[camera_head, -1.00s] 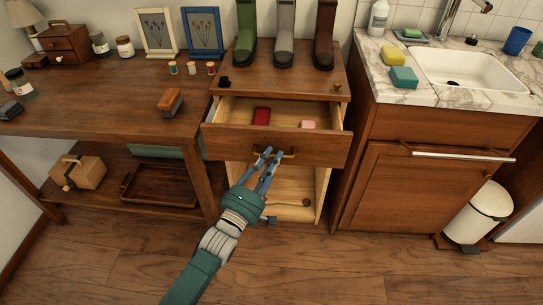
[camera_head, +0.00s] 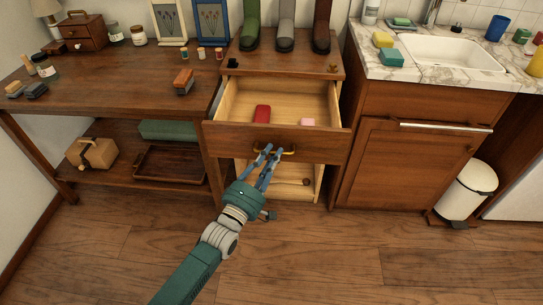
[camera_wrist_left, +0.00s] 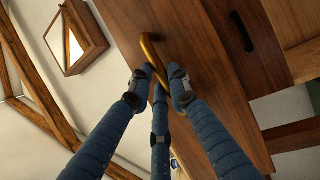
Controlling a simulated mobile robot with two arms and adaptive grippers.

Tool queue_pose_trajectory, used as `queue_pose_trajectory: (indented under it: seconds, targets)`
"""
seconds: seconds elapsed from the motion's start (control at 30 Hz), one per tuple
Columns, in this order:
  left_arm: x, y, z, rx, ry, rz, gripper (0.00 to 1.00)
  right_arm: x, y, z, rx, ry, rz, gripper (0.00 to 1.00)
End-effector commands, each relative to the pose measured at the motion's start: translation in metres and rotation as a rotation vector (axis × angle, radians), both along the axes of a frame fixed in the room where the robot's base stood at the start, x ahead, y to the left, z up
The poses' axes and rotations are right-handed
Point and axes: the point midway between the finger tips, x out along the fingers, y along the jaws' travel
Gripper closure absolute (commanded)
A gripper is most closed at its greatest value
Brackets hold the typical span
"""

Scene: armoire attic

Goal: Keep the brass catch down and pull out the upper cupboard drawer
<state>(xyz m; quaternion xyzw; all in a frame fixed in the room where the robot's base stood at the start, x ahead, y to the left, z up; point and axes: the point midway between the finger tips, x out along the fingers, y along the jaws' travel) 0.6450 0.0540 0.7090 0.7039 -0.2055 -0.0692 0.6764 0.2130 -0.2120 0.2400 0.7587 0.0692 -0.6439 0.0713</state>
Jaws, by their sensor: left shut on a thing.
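The upper cupboard drawer (camera_head: 228,137) is pulled well out, with its light wooden inside showing. A red item (camera_head: 262,114) and a pink item (camera_head: 308,121) lie in it. My left gripper (camera_head: 268,151) is shut on the drawer's brass handle (camera_head: 289,153). In the left wrist view the blue fingers close around the curved handle (camera_wrist_left: 148,50) against the brown drawer front. A small brass piece (camera_head: 333,69), perhaps the catch, is on the cupboard top at the right front; I cannot tell whether it is down. My right gripper is not in view.
Three boots (camera_head: 285,35) stand on the cupboard top, with a small black item (camera_head: 233,62) near its left front corner. A work table (camera_head: 110,95) adjoins on the left. A sink cabinet (camera_head: 400,160) and a white bin (camera_head: 465,195) are on the right. The floor in front is clear.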

Motion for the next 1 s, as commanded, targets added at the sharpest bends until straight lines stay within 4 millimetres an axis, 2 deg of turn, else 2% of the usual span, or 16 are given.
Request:
queue_pose_trajectory:
  seconds: [0.1, 0.13, 0.2, 0.23, 0.5, 0.63, 0.77, 1.0]
  targets:
    - [0.001, 0.002, -0.001, 0.003, 0.001, 0.003, 1.0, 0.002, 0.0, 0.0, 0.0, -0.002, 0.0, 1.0]
    - [0.001, 0.002, -0.001, 0.003, 0.001, 0.003, 0.79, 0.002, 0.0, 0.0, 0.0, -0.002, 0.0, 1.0]
    - [0.001, 0.002, -0.001, 0.002, 0.001, 0.002, 0.65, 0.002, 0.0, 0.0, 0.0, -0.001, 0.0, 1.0]
    - [0.0, 0.002, -0.001, 0.002, 0.001, 0.002, 0.63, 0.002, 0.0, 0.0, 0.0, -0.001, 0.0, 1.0]
    - [0.0, 0.001, -0.001, 0.0, 0.001, 0.001, 0.63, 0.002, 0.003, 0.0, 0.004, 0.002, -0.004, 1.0]
    - [-0.009, 0.004, -0.003, 0.001, 0.003, 0.001, 0.63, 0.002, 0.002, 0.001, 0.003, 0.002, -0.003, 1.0]
    - [-0.029, 0.013, -0.008, 0.002, 0.005, 0.0, 0.63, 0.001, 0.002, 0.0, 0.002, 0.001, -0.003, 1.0]
    - [-0.076, 0.033, -0.017, 0.003, 0.004, 0.002, 0.63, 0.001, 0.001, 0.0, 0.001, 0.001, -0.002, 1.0]
